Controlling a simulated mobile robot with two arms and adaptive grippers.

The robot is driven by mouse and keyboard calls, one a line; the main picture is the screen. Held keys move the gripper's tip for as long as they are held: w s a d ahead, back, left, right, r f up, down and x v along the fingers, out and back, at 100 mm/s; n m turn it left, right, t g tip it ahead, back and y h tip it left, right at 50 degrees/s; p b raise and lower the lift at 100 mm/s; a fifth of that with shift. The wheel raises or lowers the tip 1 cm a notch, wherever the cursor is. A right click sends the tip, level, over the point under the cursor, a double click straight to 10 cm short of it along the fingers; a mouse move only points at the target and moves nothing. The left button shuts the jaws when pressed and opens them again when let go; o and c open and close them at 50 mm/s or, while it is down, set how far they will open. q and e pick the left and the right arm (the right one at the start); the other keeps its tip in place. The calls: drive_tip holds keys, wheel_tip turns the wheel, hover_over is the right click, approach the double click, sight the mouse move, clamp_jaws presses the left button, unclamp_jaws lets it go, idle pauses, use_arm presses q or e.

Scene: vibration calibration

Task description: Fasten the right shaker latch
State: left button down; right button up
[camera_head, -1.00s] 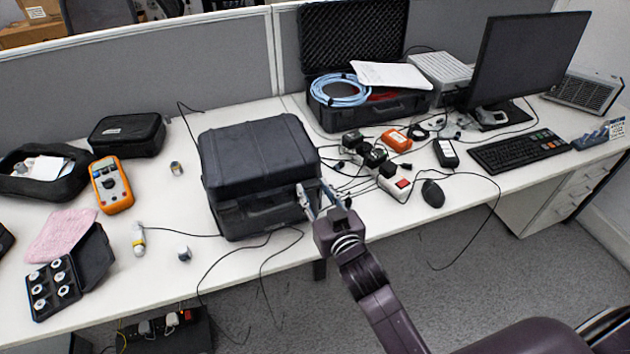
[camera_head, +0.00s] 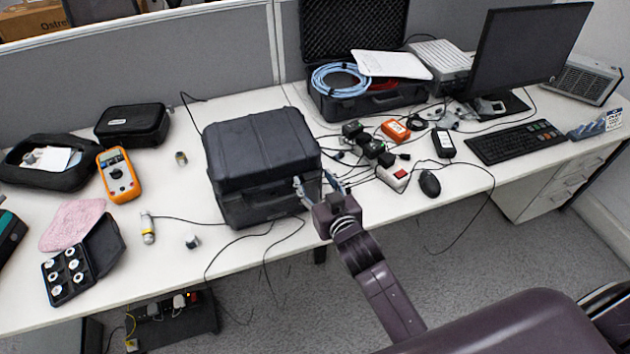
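The shaker appears to be the black hard case (camera_head: 258,150) in the middle of the desk, with its lid down. Its latches are too small and dark to make out, and the right front corner is partly covered by my gripper. My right gripper (camera_head: 313,178) is at that corner, fingers spread and pointing at the case. One finger overlaps the case front and the other is by its right edge. Whether they touch it cannot be told. Nothing shows between the fingers. My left gripper is not in view.
Power plugs and cables (camera_head: 370,150) lie right of the case. An open foam-lined case (camera_head: 350,105) stands behind. A multimeter (camera_head: 118,175) and a small black box of round parts (camera_head: 68,275) are at left. Thin cables run in front, over the desk edge.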

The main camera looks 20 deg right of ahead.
drive_tip(key=v, duration=1.2)
drive_tip(key=shift+f, duration=0.1)
idle(0.4)
drive_tip(key=s+f+n+g, duration=0.15)
drive_tip(key=s+f, duration=0.25)
drive_tip(key=f, duration=0.8)
drive_tip(key=s+f+g, duration=0.3)
drive_tip(key=s+f, duration=0.1)
drive_tip(key=f, duration=0.7)
drive_tip(key=s+f+g, duration=0.3)
drive_tip(key=s+f, duration=0.1)
drive_tip(key=f, duration=0.8)
drive_tip(key=s+d+f+g, duration=0.3)
drive_tip(key=s+f, duration=0.6)
drive_tip(key=s, duration=0.4)
drive_tip(key=s+d+f+g, duration=0.2)
drive_tip(key=s+f+g, duration=0.1)
drive_tip(key=s+f, duration=0.6)
drive_tip(key=s, duration=0.4)
drive_tip(key=shift+s+d+h, duration=0.2)
drive_tip(key=shift+d+h, duration=0.1)
drive_tip(key=shift+d, duration=0.1)
drive_tip(key=shift+n, duration=0.25)
